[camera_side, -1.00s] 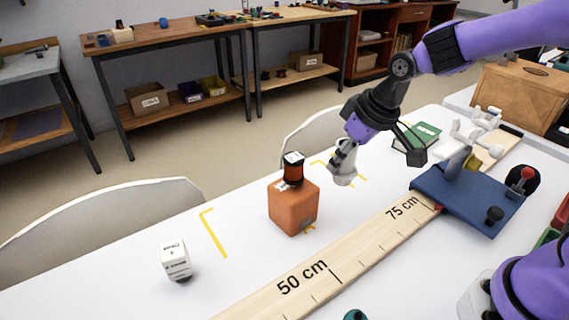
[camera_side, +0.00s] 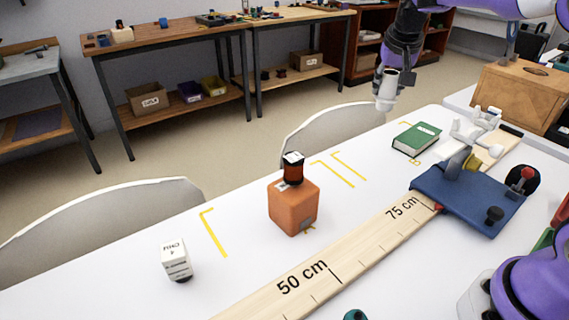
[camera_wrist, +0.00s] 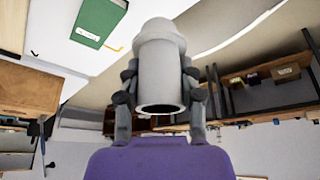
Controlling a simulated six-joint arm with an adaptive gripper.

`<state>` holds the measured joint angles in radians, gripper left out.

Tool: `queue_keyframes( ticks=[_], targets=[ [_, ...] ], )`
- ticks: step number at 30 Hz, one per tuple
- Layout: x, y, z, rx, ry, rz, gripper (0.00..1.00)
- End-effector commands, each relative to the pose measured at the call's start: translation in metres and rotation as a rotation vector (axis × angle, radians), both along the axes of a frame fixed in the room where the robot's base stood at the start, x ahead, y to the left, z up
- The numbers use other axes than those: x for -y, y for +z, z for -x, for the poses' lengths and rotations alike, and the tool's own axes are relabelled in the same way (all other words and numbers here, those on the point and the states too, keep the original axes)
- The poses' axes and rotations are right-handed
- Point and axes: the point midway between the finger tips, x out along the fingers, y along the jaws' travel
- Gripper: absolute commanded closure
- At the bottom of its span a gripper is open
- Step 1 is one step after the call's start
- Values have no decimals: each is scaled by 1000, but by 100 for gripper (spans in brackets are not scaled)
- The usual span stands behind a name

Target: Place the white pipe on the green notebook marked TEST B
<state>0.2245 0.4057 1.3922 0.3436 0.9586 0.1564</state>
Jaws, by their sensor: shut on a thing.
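My gripper (camera_side: 389,82) is raised above the far edge of the table and is shut on the white pipe (camera_side: 387,92). In the wrist view the white pipe (camera_wrist: 160,75) sits between the fingers, its open end toward the camera. The green notebook (camera_side: 416,138) lies flat on the table, below and to the right of my gripper in the side view. It also shows at the upper left of the wrist view (camera_wrist: 97,20). Its cover lettering is too small to read. Nothing lies on it.
An orange block (camera_side: 293,206) with a dark red spool (camera_side: 293,170) on it stands mid-table. A white box (camera_side: 176,261) is at left. A wooden ruler (camera_side: 330,268) leads to a blue board (camera_side: 465,200). White parts (camera_side: 476,125) lie right of the notebook.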

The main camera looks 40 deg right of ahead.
Motion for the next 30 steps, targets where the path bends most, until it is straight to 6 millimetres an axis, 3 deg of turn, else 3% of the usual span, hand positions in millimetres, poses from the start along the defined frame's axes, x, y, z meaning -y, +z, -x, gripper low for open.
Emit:
queue_keyframes(
  ticks=[3, 8, 19, 24, 30],
  targets=[
    [33, 1, 2, 6, -113, -6, 98],
    [60, -5, 6, 7, -172, -9, 98],
    [145, -57, 19, 9, -174, -10, 98],
    [163, -68, 21, 9, -170, -9, 98],
    [164, -93, 22, 7, -167, -11, 98]
  ],
)
